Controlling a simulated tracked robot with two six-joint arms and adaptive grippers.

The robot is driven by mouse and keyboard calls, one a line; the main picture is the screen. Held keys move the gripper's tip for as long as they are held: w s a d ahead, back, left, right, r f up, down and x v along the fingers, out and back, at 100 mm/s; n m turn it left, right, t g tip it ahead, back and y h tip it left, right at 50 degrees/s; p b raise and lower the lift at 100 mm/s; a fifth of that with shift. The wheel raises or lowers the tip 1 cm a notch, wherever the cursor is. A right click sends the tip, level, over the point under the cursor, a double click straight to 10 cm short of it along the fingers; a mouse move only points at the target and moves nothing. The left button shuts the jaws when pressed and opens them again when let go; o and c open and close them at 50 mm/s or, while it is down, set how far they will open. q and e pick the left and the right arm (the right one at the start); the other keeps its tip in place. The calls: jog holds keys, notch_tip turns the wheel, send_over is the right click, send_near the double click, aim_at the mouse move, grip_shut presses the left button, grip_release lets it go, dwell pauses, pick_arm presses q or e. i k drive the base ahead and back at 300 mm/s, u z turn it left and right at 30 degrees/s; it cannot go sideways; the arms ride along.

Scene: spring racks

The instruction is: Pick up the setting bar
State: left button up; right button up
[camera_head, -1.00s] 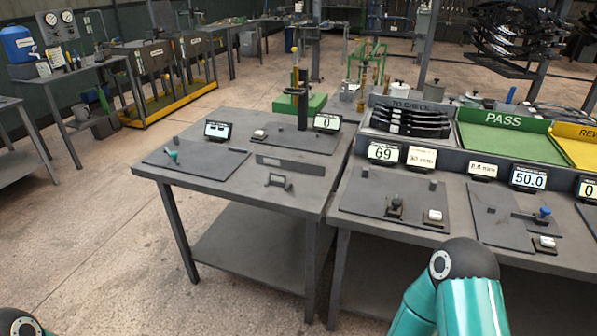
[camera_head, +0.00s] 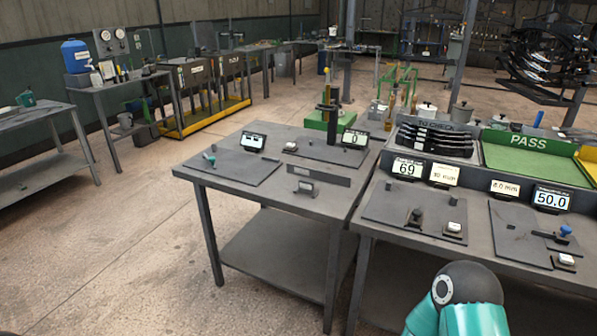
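A long flat grey bar (camera_head: 318,175) lies near the right side of the left bench (camera_head: 215,180); it may be the setting bar, but no label shows this. A small grey block-like piece (camera_head: 305,188) sits just in front of it, near the bench's front edge. Neither gripper is in view. Only a teal and dark part of my own arm shows at the bottom right, apart from the bench. Nothing visible is touching the bar.
The right bench (camera_head: 380,232) holds plates, displays and a green PASS tray (camera_head: 535,160). Floor is open at left.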

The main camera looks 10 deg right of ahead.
aim_at(312, 174)
jog(key=u, duration=0.25)
jog(key=i, duration=1.45)
jog(key=z, duration=0.5)
